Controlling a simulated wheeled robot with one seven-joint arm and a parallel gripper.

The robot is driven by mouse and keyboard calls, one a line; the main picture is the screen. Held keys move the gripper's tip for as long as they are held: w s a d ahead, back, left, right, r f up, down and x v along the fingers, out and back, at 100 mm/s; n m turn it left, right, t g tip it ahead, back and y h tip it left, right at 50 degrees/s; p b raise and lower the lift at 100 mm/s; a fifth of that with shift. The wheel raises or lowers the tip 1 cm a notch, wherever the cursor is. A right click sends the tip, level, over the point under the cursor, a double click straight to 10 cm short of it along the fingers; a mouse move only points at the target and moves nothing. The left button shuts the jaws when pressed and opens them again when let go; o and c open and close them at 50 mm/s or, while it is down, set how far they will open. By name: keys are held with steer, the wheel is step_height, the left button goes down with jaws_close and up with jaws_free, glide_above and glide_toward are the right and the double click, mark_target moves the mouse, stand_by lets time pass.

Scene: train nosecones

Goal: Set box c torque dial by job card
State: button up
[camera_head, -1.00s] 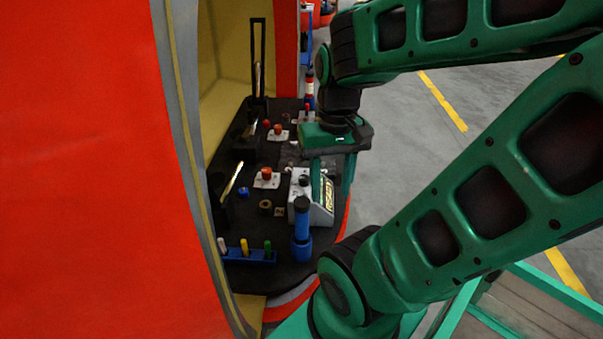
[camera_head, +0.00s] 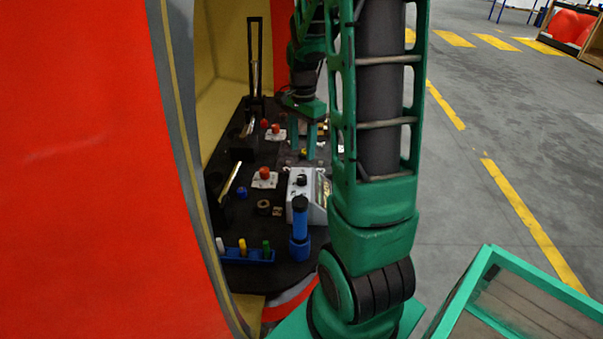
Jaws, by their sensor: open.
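A white-grey box (camera_head: 299,194) with a black dial (camera_head: 302,180) on top sits at the right side of the black console; its dark label side is partly hidden by my arm. I cannot read a letter on it or the dial setting. No job card is readable. My gripper (camera_head: 302,148) is open, its two green fingers pointing down over the console, farther back than this box. A small yellow knob-like thing (camera_head: 303,153) shows between or behind the fingertips; I cannot tell whether they touch anything. My arm hides the console's back right part.
Red buttons on white plates (camera_head: 264,177) stand left of the box. A blue upright tool (camera_head: 300,235) stands in front of it, beside a blue rack (camera_head: 247,255) with coloured pegs. Black-framed levers stand at left. The red nosecone shell (camera_head: 90,170) walls off the left.

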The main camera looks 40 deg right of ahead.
mark_target(302, 177)
step_height(302, 177, down, 11)
steer(key=shift+w+d, duration=0.1)
steer(key=shift+w, duration=0.05)
stand_by(0.4)
